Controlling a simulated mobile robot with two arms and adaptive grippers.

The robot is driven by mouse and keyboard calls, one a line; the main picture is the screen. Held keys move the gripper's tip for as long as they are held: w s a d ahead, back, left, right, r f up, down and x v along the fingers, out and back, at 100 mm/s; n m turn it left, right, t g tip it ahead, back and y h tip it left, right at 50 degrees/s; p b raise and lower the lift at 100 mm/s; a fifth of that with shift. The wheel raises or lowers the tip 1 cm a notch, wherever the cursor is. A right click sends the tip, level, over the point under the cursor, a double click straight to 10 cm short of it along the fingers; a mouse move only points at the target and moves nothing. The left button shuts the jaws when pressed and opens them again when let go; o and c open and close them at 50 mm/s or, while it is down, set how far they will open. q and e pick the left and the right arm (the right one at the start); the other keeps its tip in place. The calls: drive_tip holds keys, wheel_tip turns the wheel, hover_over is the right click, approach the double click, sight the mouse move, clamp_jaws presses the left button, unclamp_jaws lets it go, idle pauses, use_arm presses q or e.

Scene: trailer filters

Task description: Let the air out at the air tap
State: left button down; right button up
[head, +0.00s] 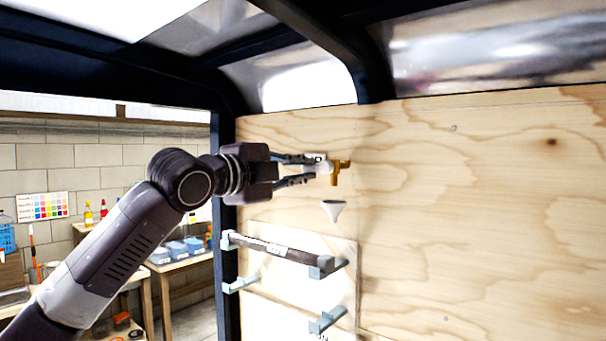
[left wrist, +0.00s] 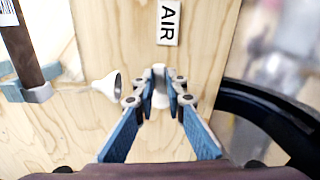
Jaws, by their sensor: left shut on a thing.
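The air tap (head: 340,171) is a brass fitting on the plywood wall, with a downturned spout. My left gripper (head: 314,170) reaches it from the left and is shut on a pale part of the tap, probably its handle. In the left wrist view the fingers (left wrist: 160,97) close around this pale piece (left wrist: 159,87); the brass body is hidden there. A white label reading AIR (left wrist: 168,22) is on the wall beside it. A white funnel (head: 333,209) sits below the spout, apart from it. My right gripper is not in view.
Below the funnel, a dark tube (head: 278,248) with a label lies across pale blue brackets (head: 327,267). Another bracket (head: 328,320) below is empty. The dark trailer frame (head: 226,200) stands left of the panel. A workbench (head: 180,262) with blue bins is outside. The wall to the right is clear.

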use_arm(q)
drive_tip(key=shift+r+m, duration=0.15)
drive_tip(key=shift+m, duration=0.45)
drive_tip(key=c, duration=2)
unclamp_jaws()
drive_tip(key=shift+o, duration=0.2)
drive_tip(key=v, duration=1.2)
